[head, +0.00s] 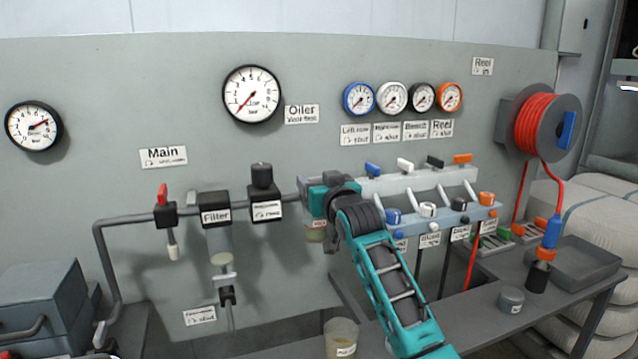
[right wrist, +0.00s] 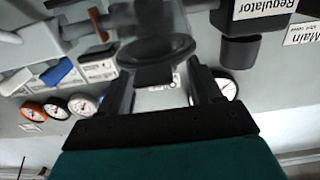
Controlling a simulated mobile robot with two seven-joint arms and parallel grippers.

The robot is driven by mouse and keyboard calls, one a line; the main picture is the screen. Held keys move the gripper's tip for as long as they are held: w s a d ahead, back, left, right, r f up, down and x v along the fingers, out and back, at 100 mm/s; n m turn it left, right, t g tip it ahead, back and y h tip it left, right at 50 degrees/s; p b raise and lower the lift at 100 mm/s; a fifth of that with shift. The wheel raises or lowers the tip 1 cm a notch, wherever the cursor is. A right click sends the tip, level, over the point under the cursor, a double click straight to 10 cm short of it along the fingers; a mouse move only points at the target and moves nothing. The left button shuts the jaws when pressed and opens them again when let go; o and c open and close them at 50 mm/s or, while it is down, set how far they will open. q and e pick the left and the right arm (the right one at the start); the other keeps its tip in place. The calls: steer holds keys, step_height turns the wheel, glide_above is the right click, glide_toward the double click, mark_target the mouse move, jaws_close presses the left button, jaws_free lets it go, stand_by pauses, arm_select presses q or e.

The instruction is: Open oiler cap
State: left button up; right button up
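The oiler is in the middle of the head view, mostly hidden behind my right gripper (head: 335,196). Its bowl (head: 316,232) shows below the gripper. In the right wrist view, which is upside down, a black round cap (right wrist: 155,50) sits on a clear body. My right gripper (right wrist: 162,82) points at it with its two dark fingers apart. The narrow black end of the cap lies between the fingertips, with gaps visible on both sides. My left gripper is not in view.
The regulator (head: 264,190) and filter (head: 216,212) stand on the pipe left of the oiler. The manifold with coloured valves (head: 430,200) is close on the right. A cup (head: 341,336) stands on the bench below. A red hose reel (head: 540,125) hangs far right.

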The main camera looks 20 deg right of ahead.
jaws_close()
stand_by(0.4)
